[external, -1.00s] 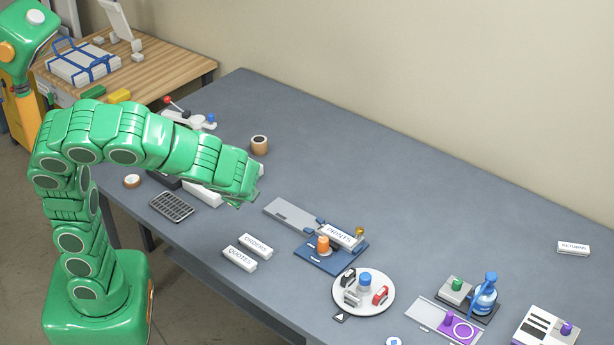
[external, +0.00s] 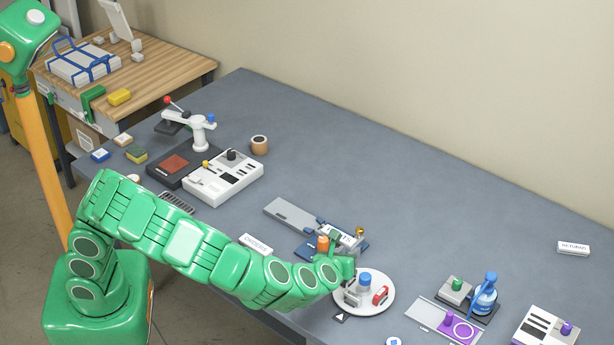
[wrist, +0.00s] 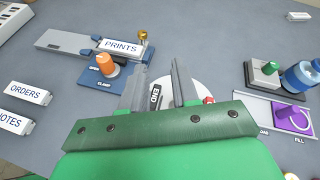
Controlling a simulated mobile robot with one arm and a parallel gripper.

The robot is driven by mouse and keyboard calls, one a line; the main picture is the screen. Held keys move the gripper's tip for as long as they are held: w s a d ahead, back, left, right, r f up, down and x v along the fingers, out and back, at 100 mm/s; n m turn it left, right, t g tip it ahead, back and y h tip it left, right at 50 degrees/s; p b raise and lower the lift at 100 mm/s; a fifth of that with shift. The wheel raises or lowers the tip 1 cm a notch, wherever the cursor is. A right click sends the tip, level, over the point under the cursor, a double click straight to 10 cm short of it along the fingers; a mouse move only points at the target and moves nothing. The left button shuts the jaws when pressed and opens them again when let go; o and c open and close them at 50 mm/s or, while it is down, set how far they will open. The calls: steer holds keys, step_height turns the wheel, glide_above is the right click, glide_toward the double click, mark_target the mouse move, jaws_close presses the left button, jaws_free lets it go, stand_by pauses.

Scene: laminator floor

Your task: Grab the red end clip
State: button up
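The red end clip (external: 380,296) lies on the right part of a round white plate (external: 386,311). In the wrist view only a bit of the red clip (wrist: 209,100) shows, right of my right finger and partly hidden by my gripper's body. My gripper (external: 352,272) is over the plate's left edge, left of the red clip and apart from it. In the wrist view my gripper (wrist: 159,72) is open, its two grey fingers apart. A dark clip marked END (wrist: 156,98) shows between the fingers, below the tips.
A blue knob (external: 364,279) stands on the plate, with a grey clip (external: 353,297) beside it. A blue clamp base with an orange knob (wrist: 107,65) stands left of the plate. A purple-marked fixture (external: 447,322) and blue bottle (external: 485,298) stand right.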

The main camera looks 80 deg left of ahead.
mark_target(379, 289)
steer(key=w+d+f+m, duration=0.1)
steer(key=d+f, duration=0.1)
steer(key=d, duration=0.1)
steer(key=w+d+f+m+t+h, duration=0.1)
steer(key=d+f+m, duration=0.1)
steer(key=d+f, duration=0.1)
steer(key=w+d+f+m+t, duration=0.1)
steer(key=d+f+m, duration=0.1)
steer(key=d+f, duration=0.1)
steer(key=shift+w+h, duration=0.35)
steer(key=shift+h, duration=0.05)
steer(key=shift+x, duration=3.75)
steer(key=shift+w+r, duration=0.1)
jaws_close()
